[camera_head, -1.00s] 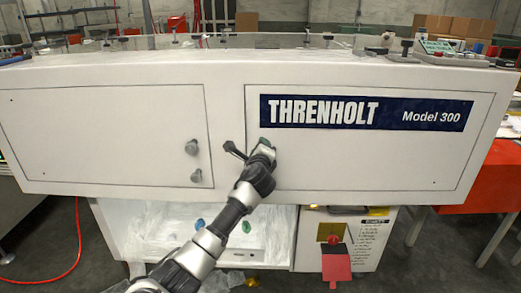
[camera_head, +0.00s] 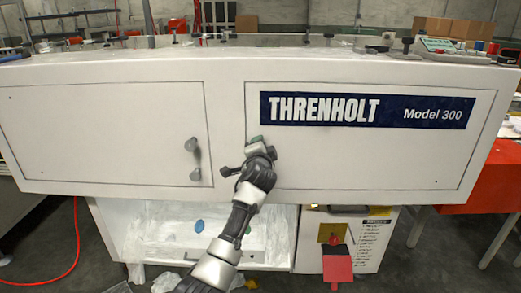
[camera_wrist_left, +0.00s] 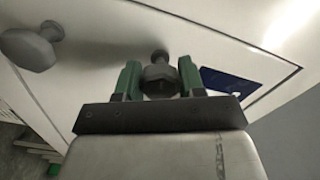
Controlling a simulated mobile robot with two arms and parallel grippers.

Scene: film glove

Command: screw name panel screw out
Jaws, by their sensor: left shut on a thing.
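The name panel (camera_head: 400,160) is the white right-hand panel, with a dark blue THRENHOLT Model 300 strip (camera_head: 390,111). A corner of the blue strip also shows in the left wrist view (camera_wrist_left: 230,82). My left gripper (camera_head: 257,143) is at the panel's left edge, below and left of the strip. In the left wrist view, its green-padded fingers (camera_wrist_left: 159,80) are shut on a dark, hex-headed screw (camera_wrist_left: 160,79). The screw's narrower end points towards the panel. Whether it still sits in the panel is unclear. In the head view my gripper hides the screw. My right gripper is not in view.
Two grey knobs (camera_head: 191,144) (camera_head: 196,174) stick out from the left panel, close left of my gripper. One knob (camera_wrist_left: 32,48) shows in the left wrist view. Below is an open bay (camera_head: 270,240) with plastic sheeting. A red box (camera_head: 337,267) hangs at right.

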